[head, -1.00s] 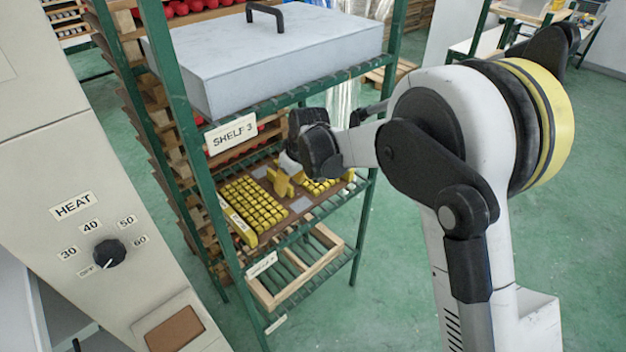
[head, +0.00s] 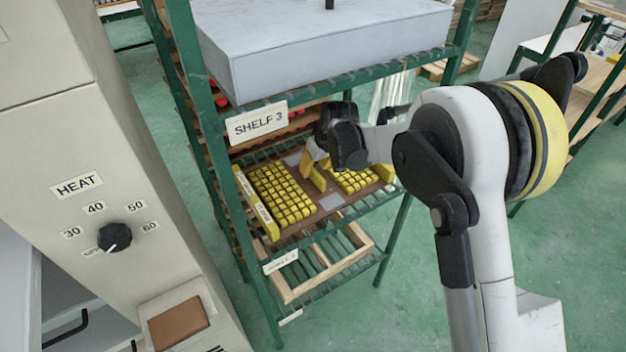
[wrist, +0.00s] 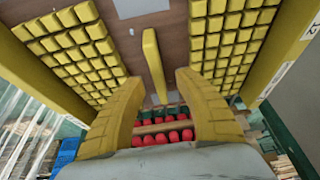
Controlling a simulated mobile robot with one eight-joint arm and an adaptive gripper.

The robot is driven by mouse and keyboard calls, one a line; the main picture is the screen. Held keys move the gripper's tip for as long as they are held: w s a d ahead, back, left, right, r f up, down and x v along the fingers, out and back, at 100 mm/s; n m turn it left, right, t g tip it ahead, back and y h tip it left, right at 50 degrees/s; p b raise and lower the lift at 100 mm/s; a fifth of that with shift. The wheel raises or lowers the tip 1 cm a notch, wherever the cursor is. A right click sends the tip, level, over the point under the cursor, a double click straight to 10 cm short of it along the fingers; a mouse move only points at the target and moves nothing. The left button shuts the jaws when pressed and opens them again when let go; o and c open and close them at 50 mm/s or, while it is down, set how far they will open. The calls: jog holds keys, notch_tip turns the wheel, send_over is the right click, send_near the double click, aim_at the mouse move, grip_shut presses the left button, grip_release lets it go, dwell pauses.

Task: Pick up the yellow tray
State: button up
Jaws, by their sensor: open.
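The yellow tray (head: 256,205) lies on a rack level below the SHELF 3 label. It is a brown board with rows of yellow blocks on both sides, yellow side walls and an upright yellow handle bar in the middle. The tray board (wrist: 178,42) and handle (wrist: 154,65) also show in the wrist view. My gripper (head: 312,168) is over the middle of the tray. In the wrist view its two yellow fingers (wrist: 160,95) are spread, with the handle appearing between them and gaps on both sides. Nothing is held. My wrist hides part of the tray's right half.
A grey lidded box (head: 330,50) sits on the rack level above, close over my wrist. The green rack post (head: 215,150) stands left of the tray. A wooden slatted frame (head: 325,258) lies below. A HEAT panel (head: 120,200) stands at left.

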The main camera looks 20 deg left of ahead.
aim_at(314, 170)
jog(key=b+x, duration=0.2)
jog(key=x, duration=0.2)
jog(key=shift+w+f, duration=0.2)
jog(key=shift+f, duration=0.2)
jog(key=shift+r, duration=0.15)
grip_shut()
jog(key=shift+d+r, duration=0.1)
jog(key=shift+r, duration=0.05)
